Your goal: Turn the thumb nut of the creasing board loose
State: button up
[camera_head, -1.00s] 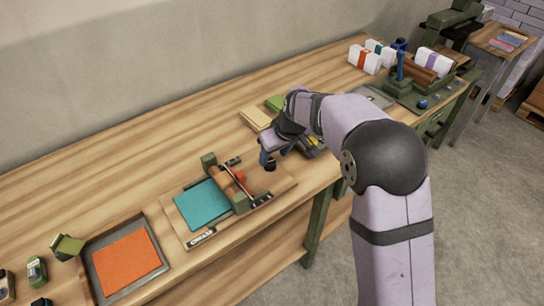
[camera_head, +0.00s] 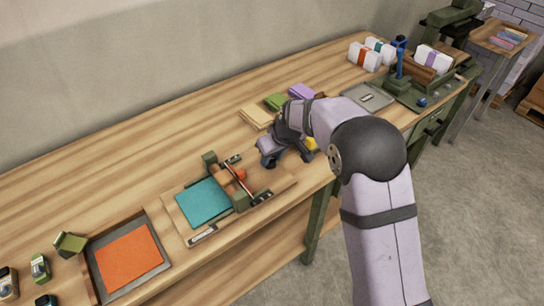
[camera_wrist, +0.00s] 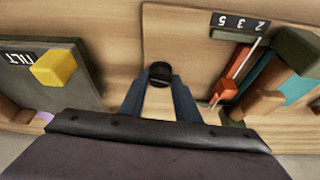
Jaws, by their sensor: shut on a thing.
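The creasing board (camera_head: 284,182) lies on the bench with a teal sheet (camera_head: 203,202), a red piece (camera_head: 240,174) and dark green blocks on it. It also shows in the wrist view (camera_wrist: 190,45), with a numbered scale (camera_wrist: 240,22) and the red piece (camera_wrist: 225,91). The thumb nut (camera_wrist: 160,72) is a small dark round knob at the board's bare end. My gripper (camera_wrist: 158,84) is shut on it, one blue finger on each side. In the head view my gripper (camera_head: 269,158) hides the nut.
A grey tray with an orange sheet (camera_head: 128,258) lies at left. Paper stacks in tan (camera_head: 256,117), green and purple lie behind my arm. A grey plate with a yellow block (camera_wrist: 54,68) is beside the board. Bare bench is open along the wall.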

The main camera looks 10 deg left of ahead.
jog(key=shift+w+d+f+n+y+b, duration=0.1)
jog(key=shift+f+n+y+b, duration=0.15)
jog(key=shift+n+b, duration=0.6)
jog(key=shift+r+n+g+y+b, duration=0.25)
jog(key=shift+n+g+b, duration=0.15)
jog(key=shift+n+b, duration=0.3)
jog(key=o, duration=1)
jog(key=shift+o, duration=0.2)
jog(key=shift+r, duration=0.1)
jog(key=b+v, duration=0.2)
jog(key=v, duration=0.5)
jog(key=shift+r, duration=0.1)
